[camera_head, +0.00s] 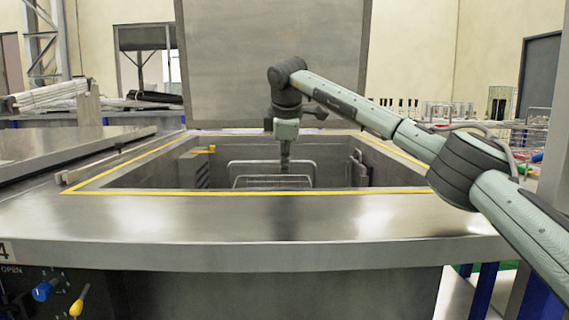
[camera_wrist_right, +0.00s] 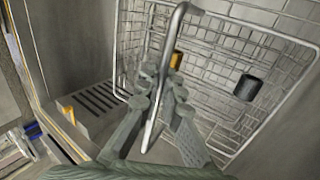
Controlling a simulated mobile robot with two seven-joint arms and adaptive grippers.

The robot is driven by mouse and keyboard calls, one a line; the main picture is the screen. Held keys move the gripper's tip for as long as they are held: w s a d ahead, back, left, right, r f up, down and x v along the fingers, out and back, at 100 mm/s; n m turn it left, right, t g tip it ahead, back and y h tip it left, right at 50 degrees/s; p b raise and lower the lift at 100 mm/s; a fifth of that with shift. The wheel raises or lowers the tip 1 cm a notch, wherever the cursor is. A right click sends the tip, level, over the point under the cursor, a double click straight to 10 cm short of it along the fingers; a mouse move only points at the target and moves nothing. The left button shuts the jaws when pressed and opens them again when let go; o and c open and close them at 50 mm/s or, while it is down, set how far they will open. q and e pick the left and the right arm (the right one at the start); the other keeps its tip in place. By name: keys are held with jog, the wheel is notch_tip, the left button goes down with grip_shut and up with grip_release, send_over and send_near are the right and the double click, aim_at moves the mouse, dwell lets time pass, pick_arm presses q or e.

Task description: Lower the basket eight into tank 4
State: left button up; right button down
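The open tank 4 (camera_head: 120,193) has a yellow-edged rectangular mouth, and a panel with a "4" is at the front left. The wire basket (camera_head: 238,178) is inside the mouth, its upper wires below the rim; its lower part is hidden by the front edge. My right gripper (camera_head: 285,168) points down into the tank. In the right wrist view its fingers (camera_wrist_right: 165,88) are closed around the basket's bent metal handle (camera_wrist_right: 153,125). The wire mesh (camera_wrist_right: 285,50) holds a black cylinder (camera_wrist_right: 248,88) and a brass-coloured piece (camera_wrist_right: 175,61). My left gripper is out of view.
The raised lid (camera_head: 275,60) stands behind the mouth. A slotted grey fitting (camera_wrist_right: 95,103) with a yellow tab is on the tank's inner wall, close to the basket. A closed lid (camera_head: 60,147) lies left. Blue and yellow valve handles (camera_head: 77,303) are at the front left.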

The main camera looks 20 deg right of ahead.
jog(key=c, duration=1.7)
grip_release()
jog(key=shift+r, duration=0.3)
jog(key=shift+c, duration=0.2)
jog(key=shift+o, duration=0.6)
jog(key=shift+s+f, duration=0.1)
jog(key=shift+f, duration=0.25)
pick_arm(q)
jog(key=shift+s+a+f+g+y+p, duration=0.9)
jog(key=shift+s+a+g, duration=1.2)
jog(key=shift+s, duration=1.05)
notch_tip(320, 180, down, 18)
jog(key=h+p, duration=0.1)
jog(key=p, duration=0.6)
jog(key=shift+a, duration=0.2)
pick_arm(e)
jog(key=s+a+r, duration=0.1)
jog(key=s+r, duration=0.2)
jog(key=r, duration=0.8)
jog(key=s+r, duration=0.3)
jog(key=r, duration=0.8)
jog(key=shift+a+r, duration=0.3)
jog(key=shift+a, duration=0.05)
